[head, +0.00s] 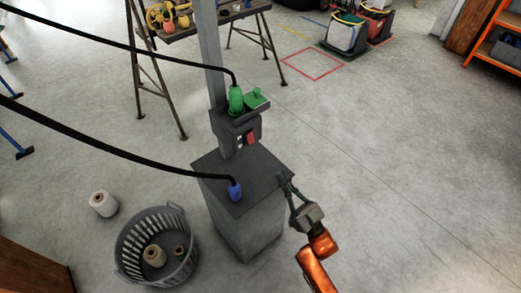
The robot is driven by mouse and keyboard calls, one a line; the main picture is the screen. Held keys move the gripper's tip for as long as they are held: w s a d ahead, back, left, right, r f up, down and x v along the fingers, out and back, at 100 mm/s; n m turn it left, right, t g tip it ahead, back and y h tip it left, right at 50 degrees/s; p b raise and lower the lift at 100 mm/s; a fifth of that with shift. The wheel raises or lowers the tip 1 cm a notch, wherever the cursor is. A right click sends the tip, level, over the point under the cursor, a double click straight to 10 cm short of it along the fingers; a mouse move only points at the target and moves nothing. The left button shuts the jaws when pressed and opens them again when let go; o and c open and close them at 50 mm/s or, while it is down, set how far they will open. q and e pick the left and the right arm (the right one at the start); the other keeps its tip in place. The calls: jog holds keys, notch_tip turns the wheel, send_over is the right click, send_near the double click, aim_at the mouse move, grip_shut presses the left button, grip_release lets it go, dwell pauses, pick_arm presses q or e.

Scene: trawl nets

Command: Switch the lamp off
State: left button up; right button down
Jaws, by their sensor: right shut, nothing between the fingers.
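A dark box (226,139) is fixed to a grey post, with a red switch (251,138) on its face and a small pale mark beside it. I cannot tell the switch's position. No lamp that I can make out is in view. My right gripper (284,181), on an orange arm from the bottom right, is shut and empty. It is at the right edge of the grey pedestal (250,182), below and right of the switch, apart from it. My left gripper is not in view.
A green plug (236,98) on a black cable sits above the box, beside a green lid (257,99). A blue plug (235,190) stands on the pedestal, its cable running left. A grey basket (128,262) holds spools.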

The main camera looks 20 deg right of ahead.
jog(key=b, duration=0.2)
send_near(253, 140)
notch_tip(253, 140, up, 4)
jog(key=w, duration=0.1)
jog(key=w+a, duration=0.1)
jog(key=w+b, duration=0.1)
jog(key=w, duration=0.1)
jog(key=shift+a+f, duration=0.15)
jog(key=shift+f, duration=0.2)
jog(key=shift+w+a, duration=0.1)
jog(key=shift+w, duration=0.2)
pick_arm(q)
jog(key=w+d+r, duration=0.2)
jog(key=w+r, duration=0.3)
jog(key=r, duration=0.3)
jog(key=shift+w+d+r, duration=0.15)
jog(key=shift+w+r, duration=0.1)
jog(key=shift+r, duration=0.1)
pick_arm(e)
jog(key=shift+r, duration=0.1)
pick_arm(q)
jog(key=shift+b, duration=0.3)
